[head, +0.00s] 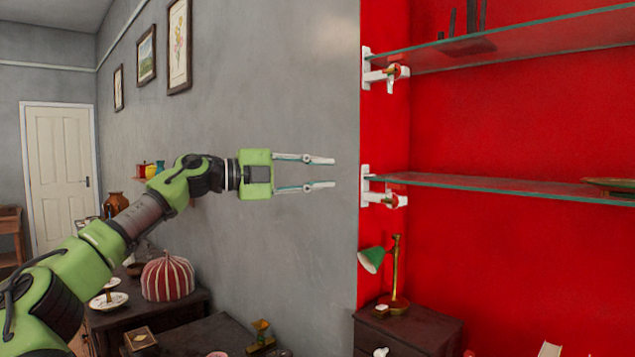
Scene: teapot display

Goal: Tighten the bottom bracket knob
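Two white brackets hold glass shelves on the red wall. The bottom bracket (366,185) carries the lower glass shelf (490,186), and its small red-and-white knob (391,201) sits just under the glass. My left gripper (333,172) is open and empty, with its two fingers pointing right. In the picture the fingertips end a little left of the bottom bracket and slightly above its knob. They appear apart from it, but the depth gap is hard to tell. My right gripper is not in view.
The upper bracket (367,72) with its own knob (391,73) supports the upper glass shelf (530,43). Below stand a green lamp (371,259) on a dark cabinet (425,331) and a striped tea cosy (167,278). The grey wall around the gripper is clear.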

